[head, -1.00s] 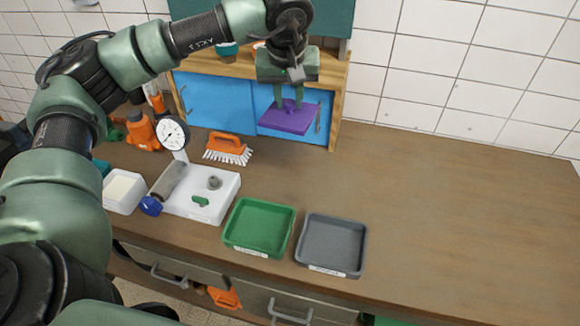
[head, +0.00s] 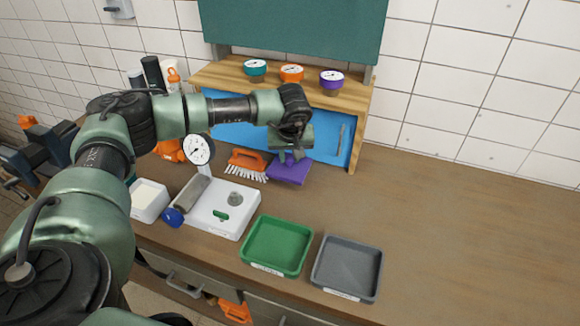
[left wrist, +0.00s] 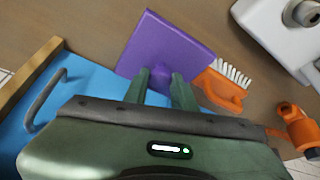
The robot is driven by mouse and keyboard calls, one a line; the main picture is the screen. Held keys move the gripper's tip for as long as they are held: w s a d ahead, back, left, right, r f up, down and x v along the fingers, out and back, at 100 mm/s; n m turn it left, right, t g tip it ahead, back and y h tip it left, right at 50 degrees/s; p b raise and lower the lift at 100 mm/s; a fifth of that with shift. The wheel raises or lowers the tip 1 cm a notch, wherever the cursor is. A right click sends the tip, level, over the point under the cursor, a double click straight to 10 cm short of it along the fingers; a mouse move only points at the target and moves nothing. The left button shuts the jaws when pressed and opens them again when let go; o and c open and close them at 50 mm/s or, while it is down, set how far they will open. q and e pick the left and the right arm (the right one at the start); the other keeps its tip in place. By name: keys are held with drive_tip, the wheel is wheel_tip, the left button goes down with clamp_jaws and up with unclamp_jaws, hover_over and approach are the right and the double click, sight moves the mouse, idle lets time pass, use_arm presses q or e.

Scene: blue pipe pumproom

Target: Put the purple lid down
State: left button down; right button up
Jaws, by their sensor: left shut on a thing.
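The purple lid (head: 289,171) is a flat square plate at the front of the blue cabinet, beside the orange brush. My left gripper (head: 291,157) is above it, its fingers shut on the lid's small knob. In the left wrist view the lid (left wrist: 165,47) lies beyond the two green fingertips (left wrist: 160,80), which close on its middle near edge. The lid looks low over the wooden counter; I cannot tell whether it touches the counter. My right gripper is not in view.
The blue sliding door (head: 328,139) is behind. A white scale (head: 222,212), a green tray (head: 277,246) and a grey tray (head: 347,268) stand nearer. The counter at right is clear.

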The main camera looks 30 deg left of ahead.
sight(290, 168)
use_arm(q)
wheel_tip(290, 168, down, 5)
drive_tip(key=shift+p, duration=0.5)
drive_tip(key=shift+f, duration=0.35)
drive_tip(key=shift+f, duration=0.15)
drive_tip(key=c, duration=1.1)
unclamp_jaws()
drive_tip(key=shift+c, duration=0.2)
